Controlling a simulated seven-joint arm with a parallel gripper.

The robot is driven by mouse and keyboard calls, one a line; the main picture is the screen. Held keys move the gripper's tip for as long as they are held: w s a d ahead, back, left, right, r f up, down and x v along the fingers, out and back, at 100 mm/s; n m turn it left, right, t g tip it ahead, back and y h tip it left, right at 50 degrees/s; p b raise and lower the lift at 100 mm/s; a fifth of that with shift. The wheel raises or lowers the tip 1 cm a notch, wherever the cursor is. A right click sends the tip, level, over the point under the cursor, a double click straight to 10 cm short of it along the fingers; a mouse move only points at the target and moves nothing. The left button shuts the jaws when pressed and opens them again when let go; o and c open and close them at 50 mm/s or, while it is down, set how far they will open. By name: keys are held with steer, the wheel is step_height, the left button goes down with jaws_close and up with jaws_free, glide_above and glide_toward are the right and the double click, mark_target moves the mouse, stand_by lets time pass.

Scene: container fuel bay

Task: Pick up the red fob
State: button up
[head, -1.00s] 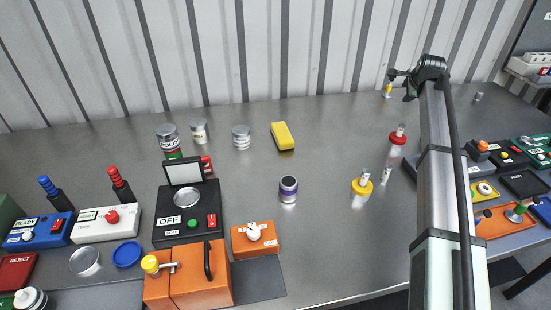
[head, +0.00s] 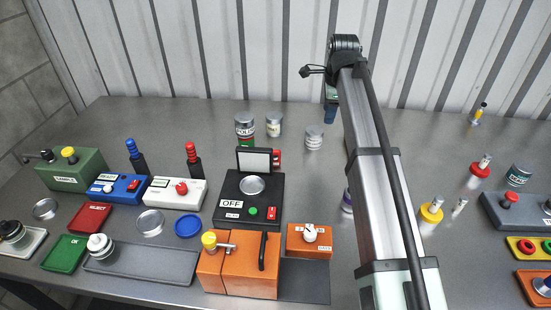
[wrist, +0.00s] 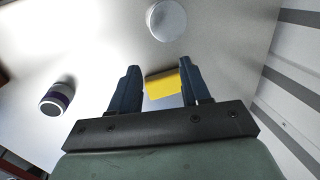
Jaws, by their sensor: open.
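What looks like the red fob (head: 480,171) is a round red piece with a small silver part standing on it, on the metal bench right of my arm. It does not show in the wrist view. My gripper (wrist: 159,64) is open, with dark blue fingers pointing down at the bench. In the wrist view a yellow block (wrist: 163,84) appears between the fingers, and I see nothing held. In the head view the gripper (head: 331,113) is partly hidden behind my arm, well left of the red piece.
A similar yellow round piece (head: 431,214) stands nearer, with a small silver piece (head: 459,207) beside it. A dark labelled can (head: 518,175) stands right of the red piece. Control boxes line the front.

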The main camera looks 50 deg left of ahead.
steer(key=r+n+g+h, duration=0.1)
steer(key=r+h, duration=0.1)
glide_above(275, 150)
steer(key=shift+f, duration=7.1)
steer(key=shift+c, duration=0.3)
jaws_close()
